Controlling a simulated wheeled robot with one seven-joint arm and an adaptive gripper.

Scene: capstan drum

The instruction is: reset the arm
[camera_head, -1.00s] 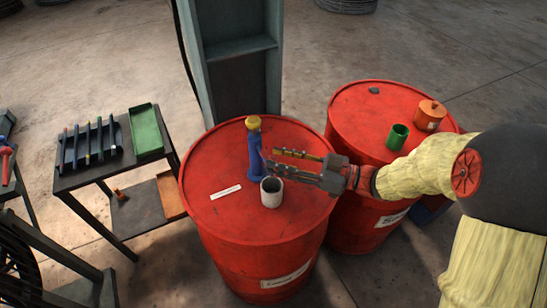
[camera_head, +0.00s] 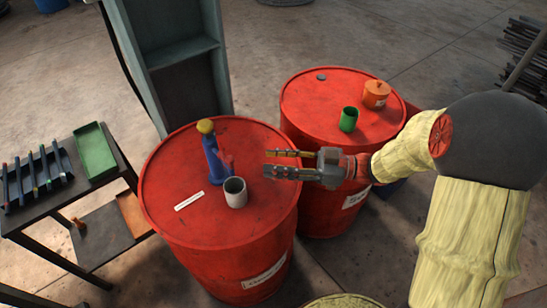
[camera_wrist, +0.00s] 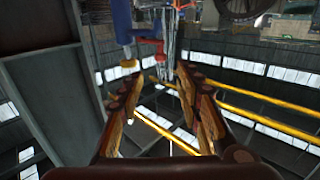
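My gripper (camera_head: 270,164) is open and empty, held level near the right rim of the front red drum (camera_head: 225,258). Its two fingers also stand apart in the wrist view (camera_wrist: 160,100), with nothing between them. A blue bottle-like thing (camera_head: 213,160) with a yellow round top and a red part stands on that drum, left of my fingertips and apart from them. It seems to show upside down at the top of the wrist view (camera_wrist: 122,20). A pale grey open cup (camera_head: 235,193) stands in front of it, below and left of my gripper.
A second red drum (camera_head: 310,95) behind bears a green cup (camera_head: 348,120), an orange lidded pot (camera_head: 376,95) and a small dark piece. A dark side table (camera_head: 55,207) with a green tray (camera_head: 95,152) stands left. A grey metal column (camera_head: 180,55) rises behind the front drum.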

